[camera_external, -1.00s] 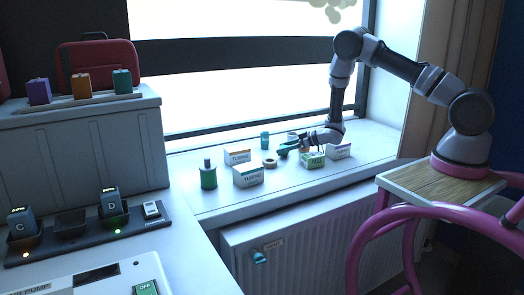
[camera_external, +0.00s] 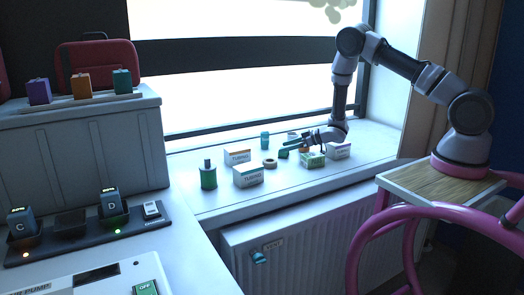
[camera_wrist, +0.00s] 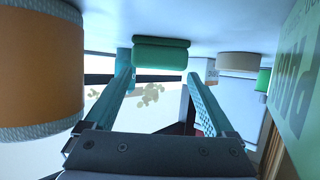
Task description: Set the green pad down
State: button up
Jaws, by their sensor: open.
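The green pad (camera_external: 284,154) lies on the white windowsill, just left of my gripper (camera_external: 302,142) in the external view. In the wrist view, the pad (camera_wrist: 160,53) is a green rounded block against the sill surface, which shows at the top. My gripper's two teal fingers (camera_wrist: 159,78) are spread apart, with nothing between them. The pad sits just beyond the fingertips and looks apart from them.
A green box (camera_external: 312,161) and a purple-marked box (camera_external: 338,151) stand close to my gripper. An orange roll (camera_wrist: 40,70) is near in the wrist view.

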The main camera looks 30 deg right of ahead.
jog(key=shift+s+d+r, duration=0.2)
jog(key=shift+s+d, duration=0.05)
jog(key=shift+d, duration=0.15)
jog(key=shift+s+d+r, duration=0.2)
jog(key=shift+d, duration=0.2)
jog(key=w+d+r+m+t+h, duration=0.15)
jog(key=d+r, duration=0.35)
jog(key=r, duration=0.6)
jog(key=d+r+m+t+h, duration=0.1)
jog(key=d+r+m+h, duration=0.25)
jog(key=r, duration=0.75)
jog(key=s+d+r+m+h, duration=0.3)
jog(key=s+d+r, duration=0.3)
jog(key=d+r, duration=0.3)
jog(key=s+d+r+m+g+h, duration=0.1)
jog(key=s+d+r+m, duration=0.1)
jog(key=s+r, duration=0.35)
jog(key=s+d+r+m+g, duration=0.1)
jog(key=s+d+r+g, duration=0.15)
jog(key=s, duration=0.65)
jog(key=s+a+r+m+y, duration=0.1)
jog(key=s, duration=0.7)
jog(key=s+a+r+m+g, duration=0.1)
jog(key=s, duration=0.8)
jog(key=shift+a+y, duration=0.3)
jog(key=shift+y, duration=0.1)
dwell(0.6)
